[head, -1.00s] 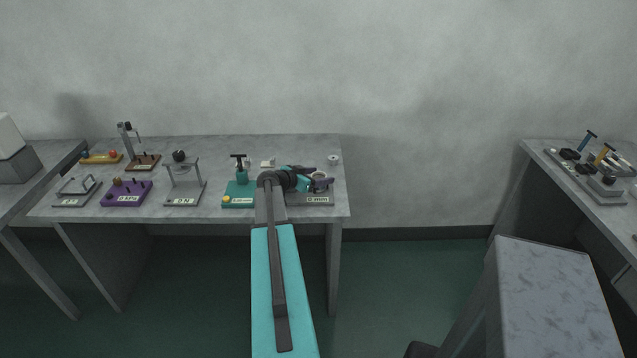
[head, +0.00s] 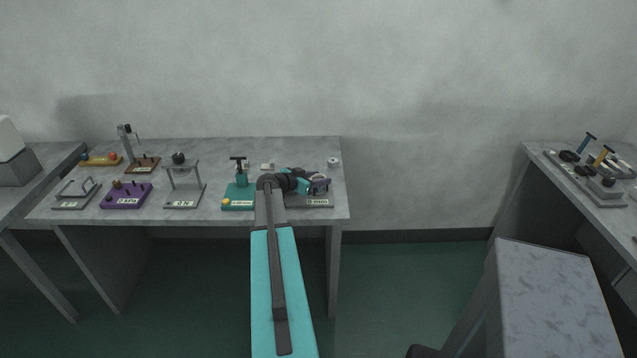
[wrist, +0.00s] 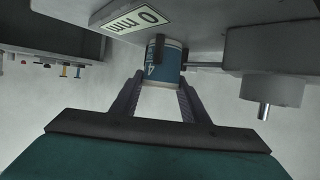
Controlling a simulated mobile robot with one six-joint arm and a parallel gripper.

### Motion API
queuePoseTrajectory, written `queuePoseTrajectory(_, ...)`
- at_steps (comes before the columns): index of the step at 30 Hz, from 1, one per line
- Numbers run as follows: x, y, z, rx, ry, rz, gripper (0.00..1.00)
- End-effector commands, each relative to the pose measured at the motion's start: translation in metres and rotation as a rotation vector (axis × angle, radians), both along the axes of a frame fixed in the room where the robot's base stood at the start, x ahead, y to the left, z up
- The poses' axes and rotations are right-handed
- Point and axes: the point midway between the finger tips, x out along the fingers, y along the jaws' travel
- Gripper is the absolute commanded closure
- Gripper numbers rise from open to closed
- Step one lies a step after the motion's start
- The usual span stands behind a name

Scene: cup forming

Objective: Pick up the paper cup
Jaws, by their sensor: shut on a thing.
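The paper cup (wrist: 165,66) shows in the wrist view as a small blue cylinder with a pale mark, upright or nearly so. It is at the grey station with the "0 mm" display (wrist: 131,17). My gripper (wrist: 161,84) has one finger on each side of the cup and is shut on it. In the head view my gripper (head: 318,186) is over the right end of the middle table, at the same grey station (head: 310,202). There the cup is mostly hidden by the gripper, and I cannot tell whether it is clear of its support.
A teal press (head: 240,191) stands close to the left of my arm. A small white cylinder (head: 333,162) stands behind the gripper. Farther left are a grey stand (head: 184,185) and a purple base (head: 126,195). A grey block with a metal pin (wrist: 264,92) hangs near the cup.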

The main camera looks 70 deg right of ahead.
Motion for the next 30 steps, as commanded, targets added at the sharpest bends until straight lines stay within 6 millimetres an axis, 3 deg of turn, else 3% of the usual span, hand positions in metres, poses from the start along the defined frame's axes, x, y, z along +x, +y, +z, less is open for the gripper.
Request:
queuePoseTrajectory(8,0.0,0.0,0.007,0.0,0.0,0.0,0.8)
queuePoseTrajectory(17,0.0,0.0,0.033,-0.002,-0.002,0.001,0.8)
queuePoseTrajectory(30,-0.016,0.053,0.038,-0.001,0.0,0.001,0.8)
